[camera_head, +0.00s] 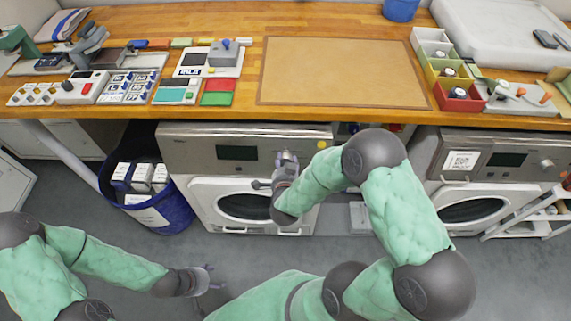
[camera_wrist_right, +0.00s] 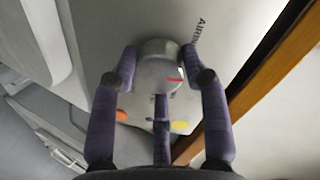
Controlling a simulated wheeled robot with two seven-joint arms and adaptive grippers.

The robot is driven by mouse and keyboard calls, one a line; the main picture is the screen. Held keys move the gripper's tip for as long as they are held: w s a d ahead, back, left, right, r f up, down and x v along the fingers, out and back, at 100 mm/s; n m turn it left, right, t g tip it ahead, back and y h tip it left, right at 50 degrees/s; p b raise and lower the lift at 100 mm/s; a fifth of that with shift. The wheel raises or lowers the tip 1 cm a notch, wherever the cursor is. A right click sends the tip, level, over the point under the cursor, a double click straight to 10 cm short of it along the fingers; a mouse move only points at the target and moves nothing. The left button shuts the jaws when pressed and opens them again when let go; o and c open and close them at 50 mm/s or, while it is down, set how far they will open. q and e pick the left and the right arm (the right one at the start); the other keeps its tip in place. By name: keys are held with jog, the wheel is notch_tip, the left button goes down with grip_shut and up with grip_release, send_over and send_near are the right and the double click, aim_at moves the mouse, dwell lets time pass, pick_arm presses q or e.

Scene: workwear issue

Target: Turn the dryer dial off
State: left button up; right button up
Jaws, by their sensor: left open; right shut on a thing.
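The dryer dial (camera_wrist_right: 158,55) is a round silver knob with a red mark on its face. In the right wrist view, it sits between the fingers of my right gripper (camera_wrist_right: 160,75), which is shut on it. An orange dot (camera_wrist_right: 121,115) and a yellow dot (camera_wrist_right: 180,126) lie on the panel around the dial. In the head view, my right gripper (camera_head: 287,162) is at the control panel of the left machine (camera_head: 190,152) and mostly covers the dial. My left gripper (camera_head: 207,280) is open and empty, low above the floor.
A second machine (camera_head: 513,145) stands at the right, beside a white shelf cart (camera_head: 508,222). A blue bin (camera_head: 165,218) with boxes stands left of the gripped machine. The wooden worktop (camera_head: 340,113) runs above the machines and holds trays and devices.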

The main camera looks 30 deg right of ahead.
jog(key=shift+m+b, duration=0.3)
jog(key=shift+m, duration=0.6)
jog(key=o, duration=1.1)
jog(key=shift+d, duration=0.1)
jog(key=shift+o, duration=0.2)
jog(key=v, duration=1.2)
jog(key=shift+s+d, duration=0.1)
